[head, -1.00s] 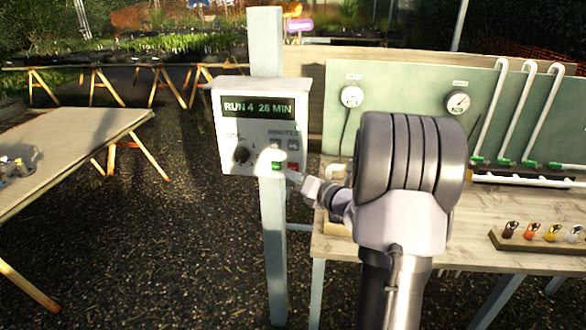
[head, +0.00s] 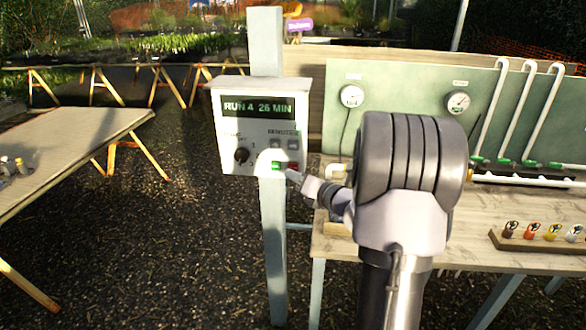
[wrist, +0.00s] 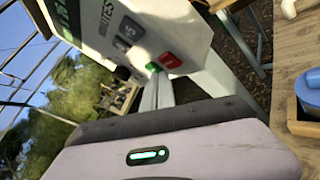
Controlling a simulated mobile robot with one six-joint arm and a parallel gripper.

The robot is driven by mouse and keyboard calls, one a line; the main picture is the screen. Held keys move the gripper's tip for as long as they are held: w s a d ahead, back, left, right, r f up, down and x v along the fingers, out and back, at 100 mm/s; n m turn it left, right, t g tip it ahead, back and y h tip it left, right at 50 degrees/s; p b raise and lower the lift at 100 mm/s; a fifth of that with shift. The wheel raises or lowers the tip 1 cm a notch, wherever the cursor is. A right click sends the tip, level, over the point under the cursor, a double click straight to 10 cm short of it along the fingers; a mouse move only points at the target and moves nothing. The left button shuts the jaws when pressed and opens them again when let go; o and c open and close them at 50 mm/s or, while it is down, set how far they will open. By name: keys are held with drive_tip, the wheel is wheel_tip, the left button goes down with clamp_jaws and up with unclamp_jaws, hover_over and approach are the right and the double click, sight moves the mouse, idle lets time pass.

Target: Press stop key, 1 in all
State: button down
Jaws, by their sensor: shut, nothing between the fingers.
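A white control box (head: 230,150) is fixed to a pale post. Its display (head: 258,107) reads RUN 4 26 MIN. Low on its face are a green key (head: 277,166) and, to its right, a red key (head: 293,167), partly hidden by my gripper in the head view. The wrist view shows the red key (wrist: 170,61) beside the green key (wrist: 152,67). My gripper (head: 291,175) is shut and empty, its tip close to the lower right of the box. The fingers (wrist: 157,82) point at the two keys. I cannot tell whether they touch.
A dark knob (head: 241,155) is left of the keys, and grey keys (head: 292,145) are above them. A workbench (head: 400,255) with gauges and pipes stands right. A rack of small bottles (head: 545,243) sits on it. A trestle table (head: 80,145) stands left, with open gravel between.

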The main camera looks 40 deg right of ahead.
drive_tip(key=shift+w+d+r, duration=0.1)
drive_tip(key=shift+d, duration=0.05)
idle(0.5)
drive_tip(key=shift+w+d, duration=0.2)
drive_tip(key=shift+w+d+p, duration=0.2)
drive_tip(key=shift+d+p, duration=0.1)
drive_tip(key=shift+p, duration=0.15)
idle(0.5)
drive_tip(key=shift+s+a, duration=0.1)
drive_tip(key=shift+a, duration=0.05)
drive_tip(key=shift+s+a, duration=0.4)
drive_tip(key=shift+a, duration=0.05)
drive_tip(key=s+a, duration=0.3)
drive_tip(key=shift+s+a+b, duration=0.1)
drive_tip(key=shift+a+b, duration=0.3)
idle(0.3)
idle(0.5)
